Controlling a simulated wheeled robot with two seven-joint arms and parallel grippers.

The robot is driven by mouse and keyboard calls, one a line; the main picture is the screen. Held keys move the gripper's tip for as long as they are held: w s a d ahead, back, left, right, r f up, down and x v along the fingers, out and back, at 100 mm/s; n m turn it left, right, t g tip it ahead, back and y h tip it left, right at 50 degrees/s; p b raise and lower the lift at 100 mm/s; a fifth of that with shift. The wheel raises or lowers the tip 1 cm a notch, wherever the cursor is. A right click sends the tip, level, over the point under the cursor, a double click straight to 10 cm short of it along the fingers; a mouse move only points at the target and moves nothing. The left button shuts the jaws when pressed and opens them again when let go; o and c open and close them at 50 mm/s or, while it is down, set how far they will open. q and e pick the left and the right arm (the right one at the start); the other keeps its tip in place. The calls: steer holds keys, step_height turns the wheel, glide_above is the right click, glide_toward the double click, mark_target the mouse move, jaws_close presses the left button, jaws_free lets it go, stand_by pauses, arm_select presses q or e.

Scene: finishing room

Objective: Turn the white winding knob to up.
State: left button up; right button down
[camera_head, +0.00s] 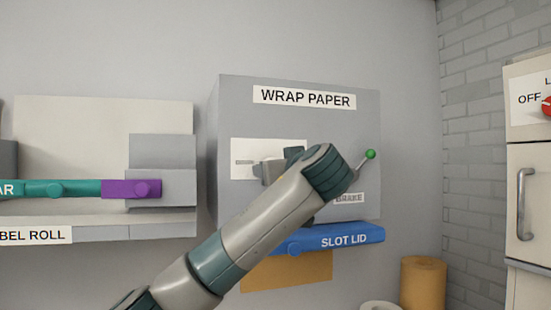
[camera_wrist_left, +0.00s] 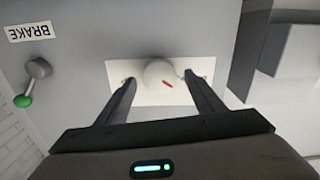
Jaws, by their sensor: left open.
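The white winding knob (camera_wrist_left: 158,72) shows in the left wrist view, round, with a short slanted red mark on its face. It sits in front of a white plate (camera_wrist_left: 150,97) on the grey wrap paper box. My left gripper (camera_wrist_left: 159,79) is open, with one finger on each side of the knob. I cannot tell if the fingers touch it. In the head view my left arm and gripper (camera_head: 268,172) cover the knob, and part of the white plate (camera_head: 245,146) shows. The wrist view is upside down, as the BRAKE label shows. My right gripper is not in view.
A brake lever with a green ball (camera_head: 370,154) stands right of my arm, close to it. A blue slot lid (camera_head: 350,234) juts out below the wrap paper box (camera_head: 235,100). A purple and teal bar (camera_head: 115,188) is at the left, a cabinet (camera_head: 530,190) at the right.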

arm_select(q)
steer(key=shift+w+a, duration=0.2)
steer(key=shift+w, duration=0.5)
steer(key=c, duration=1)
steer(key=shift+d+f+m+y+b, duration=0.15)
steer(key=shift+m+b, duration=2.65)
steer(key=shift+m, duration=3.55)
steer(key=shift+m+y+b, duration=0.15)
steer(key=shift+m+b, duration=2.65)
steer(key=shift+m, duration=3.55)
steer(key=shift+c, duration=0.2)
